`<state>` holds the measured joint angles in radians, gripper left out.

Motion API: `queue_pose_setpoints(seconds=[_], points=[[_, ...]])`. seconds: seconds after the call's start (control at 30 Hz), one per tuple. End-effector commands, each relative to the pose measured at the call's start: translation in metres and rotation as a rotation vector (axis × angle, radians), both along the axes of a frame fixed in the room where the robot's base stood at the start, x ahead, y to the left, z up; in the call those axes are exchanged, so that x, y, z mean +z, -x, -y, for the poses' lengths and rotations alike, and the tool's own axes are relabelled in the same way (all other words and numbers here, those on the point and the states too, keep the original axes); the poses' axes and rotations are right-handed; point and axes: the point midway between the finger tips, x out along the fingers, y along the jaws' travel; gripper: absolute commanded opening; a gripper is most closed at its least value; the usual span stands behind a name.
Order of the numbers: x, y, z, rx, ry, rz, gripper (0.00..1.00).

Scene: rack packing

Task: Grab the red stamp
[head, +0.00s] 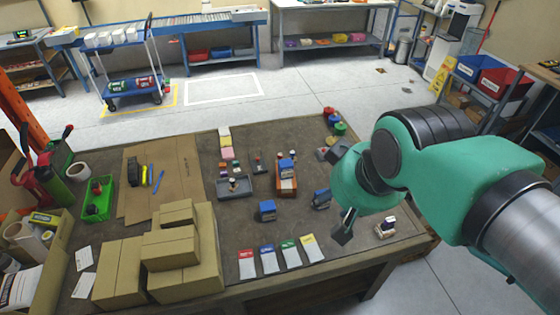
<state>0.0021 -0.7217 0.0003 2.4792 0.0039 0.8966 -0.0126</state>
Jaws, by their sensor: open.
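I cannot tell surely which item is the red stamp. An orange-red holder (287,187) with a blue-topped stamp (287,167) stands mid-table. A small red-marked item (325,152) lies by the upper finger, partly hidden. My gripper (340,190) is open and looks empty, its fingers spread above the table's right side. A blue stamp (321,199) shows between and left of the fingers; another blue stamp (267,210) stands further left. A small dark-handled stamp (386,228) stands right of the lower finger. My arm hides part of the table's right side.
Stacked cardboard boxes (170,240) stand front left. Coloured cards (268,259) lie near the front edge. A grey tray (234,189) holds a small stamp. Round red, blue and green items (340,128) stand at the back right. A green bin (97,206) is at left.

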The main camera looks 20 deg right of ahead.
Motion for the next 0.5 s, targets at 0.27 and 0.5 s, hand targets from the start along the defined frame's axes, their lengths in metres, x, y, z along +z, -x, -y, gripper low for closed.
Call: queue_pose_setpoints(seconds=[0.27, 0.5], points=[[0.014, -0.048, 0.0, 0.029, 0.007, -0.023, 0.43], [0.023, -0.106, 0.001, 0.066, 0.015, -0.045, 0.43]])
